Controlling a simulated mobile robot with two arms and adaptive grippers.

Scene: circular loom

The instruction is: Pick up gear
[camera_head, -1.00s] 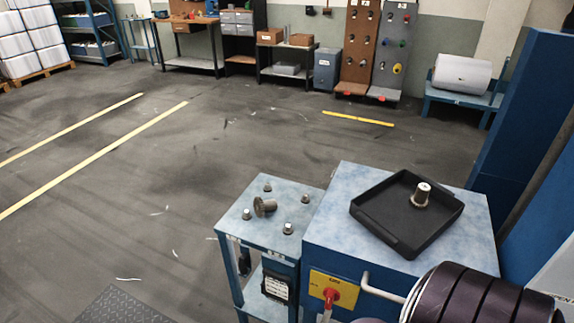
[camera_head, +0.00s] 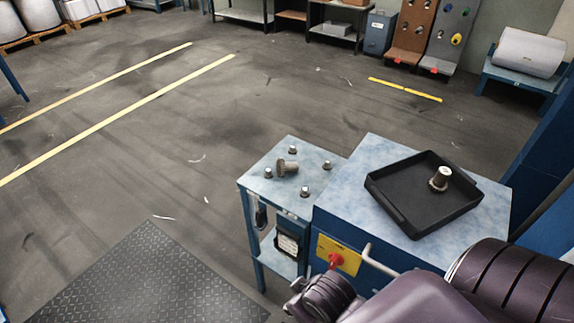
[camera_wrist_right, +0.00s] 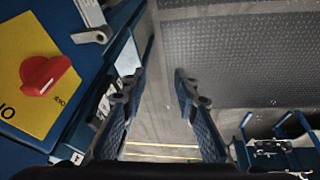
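A metal gear (camera_head: 287,167) with a short shaft lies on its side on the small blue-grey stand (camera_head: 268,187), among several small upright posts. Another metal gear piece with a pale top (camera_head: 440,178) stands upright in a black tray (camera_head: 407,222) on the larger blue cabinet. My right arm reaches in from the lower right of the head view, low in front of the cabinet. In the right wrist view, my right gripper (camera_wrist_right: 157,82) is open and empty, its two fingers apart above the floor. My left gripper is not in view.
The blue cabinet (camera_head: 368,154) has a yellow panel (camera_head: 339,254) with a red switch and a pale handle (camera_head: 380,259) on its front, near my right arm. A dark ridged floor plate (camera_head: 170,280) lies left of the stand.

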